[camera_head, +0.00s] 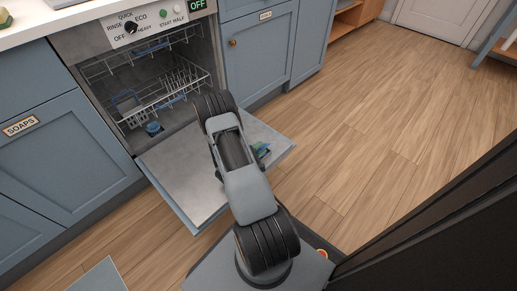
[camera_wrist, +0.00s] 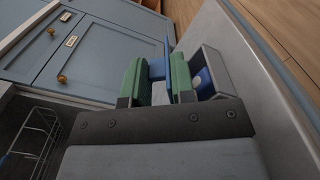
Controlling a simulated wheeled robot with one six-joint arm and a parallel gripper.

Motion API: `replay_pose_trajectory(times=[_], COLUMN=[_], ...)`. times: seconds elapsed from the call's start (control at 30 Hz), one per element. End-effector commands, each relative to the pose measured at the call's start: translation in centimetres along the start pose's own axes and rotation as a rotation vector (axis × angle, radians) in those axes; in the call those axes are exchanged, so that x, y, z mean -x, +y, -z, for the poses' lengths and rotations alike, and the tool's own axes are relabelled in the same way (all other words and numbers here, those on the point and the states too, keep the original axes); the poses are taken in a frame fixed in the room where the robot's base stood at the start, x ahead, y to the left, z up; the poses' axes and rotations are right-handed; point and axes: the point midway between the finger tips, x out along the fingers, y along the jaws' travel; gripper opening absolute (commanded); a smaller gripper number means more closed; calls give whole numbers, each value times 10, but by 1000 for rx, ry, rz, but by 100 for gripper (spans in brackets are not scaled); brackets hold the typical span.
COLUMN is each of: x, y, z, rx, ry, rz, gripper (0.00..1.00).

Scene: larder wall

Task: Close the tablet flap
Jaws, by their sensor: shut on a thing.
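The tablet flap (camera_wrist: 168,46) is a blue piece standing up from the open dishwasher door, beside a grey tablet compartment (camera_wrist: 216,68). A pale rounded thing, perhaps the tablet, shows inside the compartment. My gripper (camera_wrist: 156,72) has green finger pads on either side of a blue part of the flap and is shut on it. The flap stands open, away from the compartment. In the head view my arm hides most of this spot; only a bit of green and blue (camera_head: 262,149) shows at the arm's right.
The dishwasher door (camera_head: 180,170) lies folded down, with wire racks (camera_head: 165,90) inside the dishwasher. Blue cabinets (camera_head: 258,52) stand on both sides. A dark tall panel (camera_head: 450,215) is at the lower right. The wooden floor (camera_head: 390,110) beyond the door is clear.

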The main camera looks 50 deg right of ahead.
Motion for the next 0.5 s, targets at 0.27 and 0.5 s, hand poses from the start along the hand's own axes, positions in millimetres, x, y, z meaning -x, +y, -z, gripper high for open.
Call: replay_pose_trajectory(times=[0.27, 0.5], x=[0, 0], y=[-1, -1], z=[1, 1], rx=[-62, -70], ry=[3, 4], rz=[-5, -5], gripper=[0, 0])
